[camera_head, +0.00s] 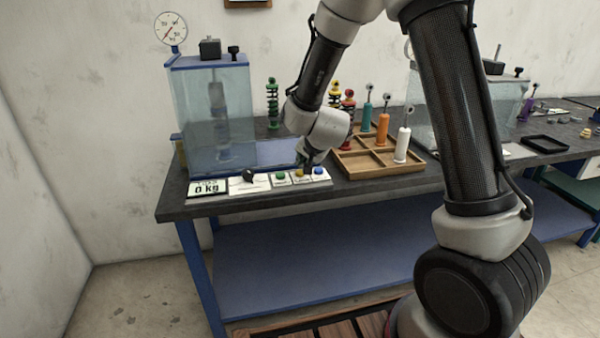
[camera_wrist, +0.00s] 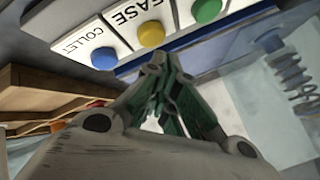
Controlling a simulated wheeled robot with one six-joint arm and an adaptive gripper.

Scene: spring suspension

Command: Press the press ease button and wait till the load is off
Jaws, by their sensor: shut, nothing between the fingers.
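The control panel (camera_head: 261,184) lies along the front edge of the workbench. In the wrist view, a yellow button (camera_wrist: 151,33) has a label reading "EASE", with the rest of its label out of view. A blue button (camera_wrist: 103,55) is labelled "COLLET", and a green button (camera_wrist: 206,10) is on the other side. My gripper (camera_wrist: 153,62) is shut and empty, its fingertips close to the yellow button. I cannot tell whether they touch it. In the head view my gripper (camera_head: 308,158) is over the panel's right end. The display (camera_head: 207,188) reads 0 kg.
A clear press case (camera_head: 214,120) with a spring unit inside stands behind the panel, with a dial gauge (camera_head: 170,30) above it. A wooden tray (camera_head: 370,165) with shock absorbers is to the right. Another clear case (camera_head: 490,105) is further right.

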